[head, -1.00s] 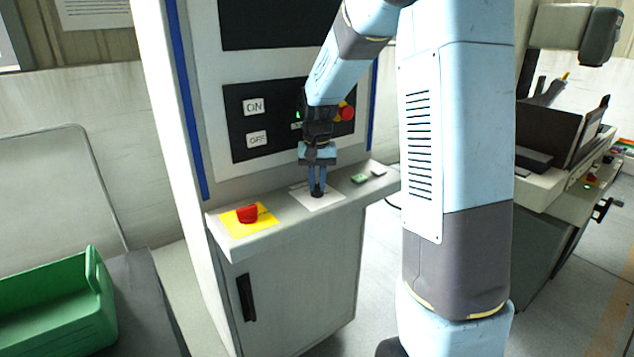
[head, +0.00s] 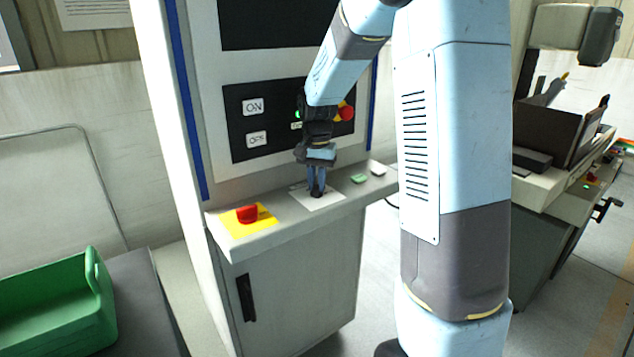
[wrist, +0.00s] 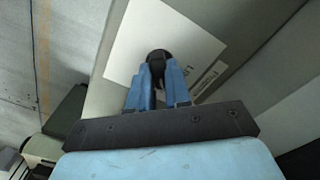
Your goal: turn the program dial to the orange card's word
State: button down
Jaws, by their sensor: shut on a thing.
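The program dial is a small black knob (wrist: 159,58) on a white plate (wrist: 130,40) in the wrist view. In the head view the plate (head: 325,203) lies on the machine's sloping ledge, and the knob (head: 317,194) is mostly hidden by my fingers. My gripper (head: 316,186) points down and is shut on the knob; its two blue fingers (wrist: 158,75) press either side of it in the wrist view. I cannot make out an orange card or the dial's pointer.
A red emergency knob on a yellow plate (head: 262,226) sits left of the dial, and green (head: 358,179) and white (head: 378,169) buttons sit right. An ON/OFF panel (head: 281,131) stands behind. A green bin (head: 60,310) is at lower left.

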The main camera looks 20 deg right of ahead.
aim_at(317, 184)
jog(key=c, duration=1.1)
grip_release()
jog(key=shift+o, duration=0.2)
notch_tip(317, 184, up, 14)
jog(key=shift+f, duration=0.15)
